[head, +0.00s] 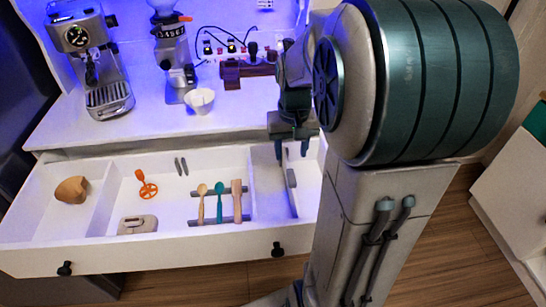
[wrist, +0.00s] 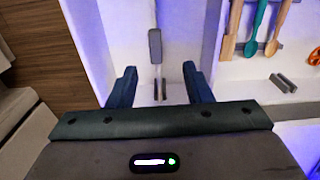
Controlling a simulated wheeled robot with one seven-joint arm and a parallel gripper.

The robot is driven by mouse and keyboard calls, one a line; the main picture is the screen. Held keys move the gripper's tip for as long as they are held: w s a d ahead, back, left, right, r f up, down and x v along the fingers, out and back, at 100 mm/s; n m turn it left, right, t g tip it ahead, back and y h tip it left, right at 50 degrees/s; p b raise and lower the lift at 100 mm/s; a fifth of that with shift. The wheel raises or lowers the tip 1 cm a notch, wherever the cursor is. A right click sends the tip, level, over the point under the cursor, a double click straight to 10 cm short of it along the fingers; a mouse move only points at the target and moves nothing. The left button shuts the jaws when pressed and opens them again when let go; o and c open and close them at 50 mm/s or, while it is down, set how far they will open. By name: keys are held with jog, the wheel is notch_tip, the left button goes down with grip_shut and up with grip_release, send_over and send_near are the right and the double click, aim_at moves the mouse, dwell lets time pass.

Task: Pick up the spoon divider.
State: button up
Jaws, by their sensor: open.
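My gripper (head: 291,150) is open and points down into the right compartment of the open drawer. In the wrist view its two fingers (wrist: 160,69) stand apart. A pair of short dark grey bars (wrist: 160,89), possibly the spoon divider, shows low between the fingers, apart from both. A similar pair of small grey bars (head: 181,166) lies in the middle compartment, and also shows at the right of the wrist view (wrist: 283,82). I cannot tell which pair the task names. A flat grey piece (wrist: 155,45) lies just beyond the fingers, and shows in the head view (head: 291,178).
Spoons (head: 220,201) lie across grey rests in the middle compartment (head: 160,185), with an orange whisk (head: 147,186) and a pale box (head: 137,224). A brown bowl (head: 71,190) is at left. The espresso machine (head: 90,60), grinder (head: 172,50) and white cup (head: 200,101) stand above.

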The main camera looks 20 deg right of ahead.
aim_at(293, 175)
jog(key=f, duration=0.3)
jog(key=d+f, duration=0.1)
jog(key=f, duration=0.5)
jog(key=shift+w+d+f, duration=0.1)
jog(key=shift+w+d, duration=0.15)
jog(key=shift+w, duration=0.15)
jog(key=shift+a+f, duration=0.2)
jog(key=shift+f, duration=2.5)
grip_shut()
